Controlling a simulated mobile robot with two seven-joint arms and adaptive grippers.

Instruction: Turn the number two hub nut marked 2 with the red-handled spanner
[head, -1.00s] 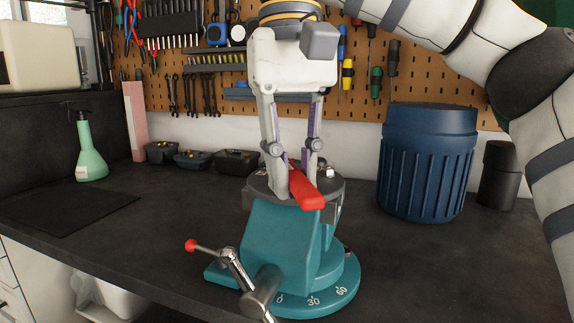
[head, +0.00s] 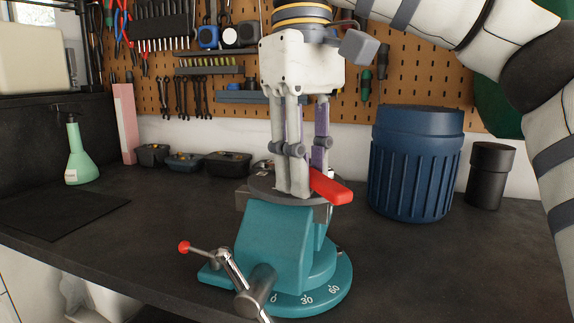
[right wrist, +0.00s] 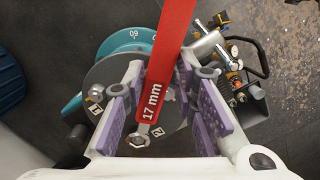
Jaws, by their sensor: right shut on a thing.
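The red-handled spanner (head: 332,188), marked 17 mm, is held in my right gripper (head: 298,188) above the round grey hub (head: 262,183) on the teal vise. In the right wrist view, the red handle (right wrist: 172,70) runs between the purple finger pads. The spanner's metal end (right wrist: 141,137) is at a bright nut beside the plate marked 2 (right wrist: 157,132); I cannot tell whether it is fully seated around the nut. A plate marked 1 (right wrist: 97,95) is on the hub's left side. The fingers hide much of the hub in the head view. My left gripper is out of view.
The teal vise (head: 272,245) has a red-tipped crank handle (head: 184,247) at front left. A ribbed blue bin (head: 412,165) and a black canister (head: 491,175) stand right. A green spray bottle (head: 76,152) and small dark trays (head: 228,164) are left. The right front bench is clear.

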